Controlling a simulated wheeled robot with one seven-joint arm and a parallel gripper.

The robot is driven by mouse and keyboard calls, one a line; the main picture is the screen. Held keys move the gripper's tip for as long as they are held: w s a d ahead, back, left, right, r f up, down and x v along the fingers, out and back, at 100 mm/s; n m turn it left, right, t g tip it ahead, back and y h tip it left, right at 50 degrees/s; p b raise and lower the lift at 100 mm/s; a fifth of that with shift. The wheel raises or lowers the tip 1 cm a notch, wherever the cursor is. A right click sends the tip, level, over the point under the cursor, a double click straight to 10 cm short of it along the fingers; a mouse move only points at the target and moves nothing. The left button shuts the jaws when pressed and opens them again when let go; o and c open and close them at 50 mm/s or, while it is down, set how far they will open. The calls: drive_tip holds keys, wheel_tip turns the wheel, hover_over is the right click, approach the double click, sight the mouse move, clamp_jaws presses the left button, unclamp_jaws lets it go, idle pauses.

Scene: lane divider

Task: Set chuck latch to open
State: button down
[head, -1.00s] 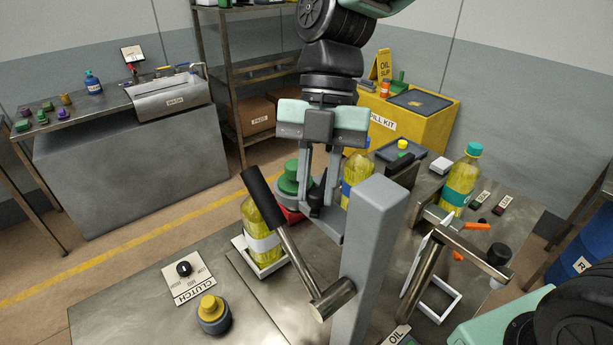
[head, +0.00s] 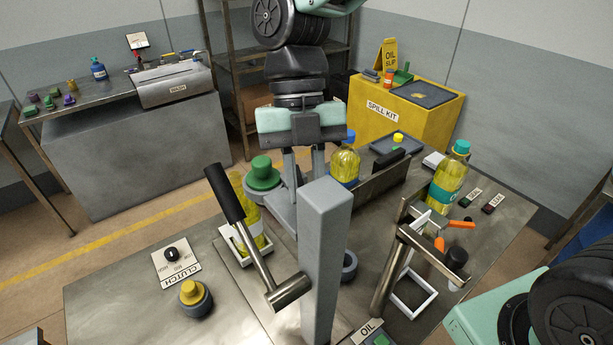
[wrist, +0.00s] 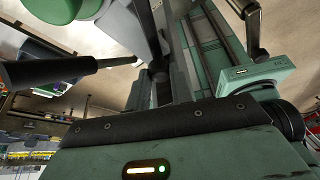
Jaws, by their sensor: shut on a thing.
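My gripper (head: 303,168) points down over the bench, behind the top of a grey post (head: 325,250). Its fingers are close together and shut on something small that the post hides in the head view. I cannot read a chuck label, so I cannot tell for sure which part is the chuck latch. A green round knob (head: 263,174) stands just left of my fingers. In the wrist view, the gripper's green body fills the bottom, and a black-handled bar (wrist: 45,70) crosses at the left; the held part is not clear there.
A black-handled lever (head: 225,195) leans left from the post. A yellow bottle (head: 345,165) stands right of my gripper. A clutch dial (head: 171,254) and yellow button (head: 190,293) are at front left. A teal-capped bottle (head: 449,182) and white frame (head: 415,292) are at right.

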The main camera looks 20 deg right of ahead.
drive_tip(key=c, duration=1.2)
unclamp_jaws()
drive_tip(key=shift+d, duration=0.1)
drive_tip(key=shift+c, duration=0.2)
drive_tip(key=b+v, duration=0.3)
drive_tip(key=v, duration=1.4)
drive_tip(key=shift+r, duration=0.25)
